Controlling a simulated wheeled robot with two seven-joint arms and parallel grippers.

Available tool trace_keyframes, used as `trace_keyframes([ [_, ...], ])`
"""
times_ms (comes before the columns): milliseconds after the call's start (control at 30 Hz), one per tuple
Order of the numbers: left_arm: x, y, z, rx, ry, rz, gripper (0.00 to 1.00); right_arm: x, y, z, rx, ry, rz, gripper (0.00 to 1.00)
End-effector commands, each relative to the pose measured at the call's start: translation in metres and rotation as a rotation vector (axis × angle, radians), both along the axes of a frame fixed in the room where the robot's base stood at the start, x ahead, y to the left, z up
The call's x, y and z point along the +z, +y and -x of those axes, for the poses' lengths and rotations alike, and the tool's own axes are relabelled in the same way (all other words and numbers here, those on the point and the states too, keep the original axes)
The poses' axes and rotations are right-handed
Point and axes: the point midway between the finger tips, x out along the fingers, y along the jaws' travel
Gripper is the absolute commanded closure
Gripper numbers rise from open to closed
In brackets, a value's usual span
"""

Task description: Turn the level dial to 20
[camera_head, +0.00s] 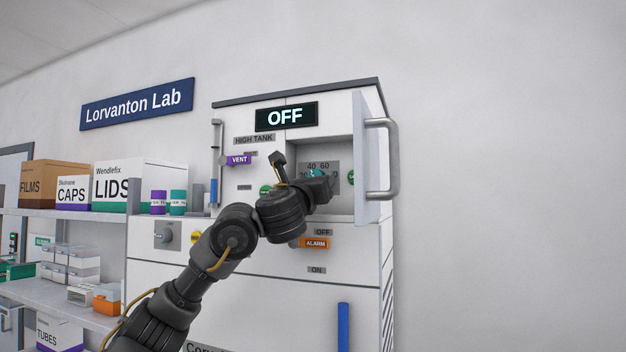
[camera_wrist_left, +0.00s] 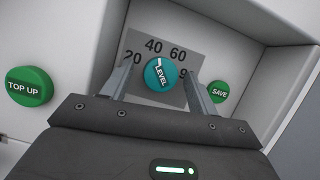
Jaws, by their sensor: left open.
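The teal level dial (camera_wrist_left: 160,73) sits on a grey scale plate (camera_wrist_left: 185,50) inside a recess of the white cabinet. The numbers 20, 40 and 60 show around it; a further number at right is partly hidden by a finger. The dial's white mark appears to point up, between 40 and 60. My left gripper (camera_wrist_left: 159,68) is open, with one finger on each side of the dial; I cannot tell whether they touch it. In the head view a bit of the dial (camera_head: 316,173) shows beyond my left gripper (camera_head: 322,187). My right gripper is not in view.
The recess door (camera_head: 370,170) stands open at right with a grey handle (camera_head: 392,158). A green TOP UP button (camera_wrist_left: 30,86) and a green SAVE button (camera_wrist_left: 218,91) flank the dial. The display (camera_head: 286,117) reads OFF. Shelves with boxes (camera_head: 138,185) stand at left.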

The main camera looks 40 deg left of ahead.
Motion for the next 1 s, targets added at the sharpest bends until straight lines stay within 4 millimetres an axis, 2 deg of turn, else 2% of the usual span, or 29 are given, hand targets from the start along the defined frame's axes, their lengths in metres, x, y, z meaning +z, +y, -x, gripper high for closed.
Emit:
trace_keyframes([
  [167, 0.0, 0.0, 0.0, 0.0, 0.0, 0.0, 0.41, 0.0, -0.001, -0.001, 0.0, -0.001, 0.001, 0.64],
  [200, 0.0, 0.0, 0.0, 0.0, 0.0, 0.0, 0.43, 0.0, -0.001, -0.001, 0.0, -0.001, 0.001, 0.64],
  [533, 0.0, 0.0, 0.0, 0.0, 0.001, 0.0, 0.85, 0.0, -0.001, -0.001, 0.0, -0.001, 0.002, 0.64],
  [767, -0.002, 0.0, 0.0, 0.0, -0.006, 0.02, 0.85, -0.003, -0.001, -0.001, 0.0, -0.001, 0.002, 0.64],
  [1000, -0.004, -0.002, -0.001, -0.002, -0.044, 0.129, 0.85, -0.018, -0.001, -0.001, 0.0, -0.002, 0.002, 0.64],
])
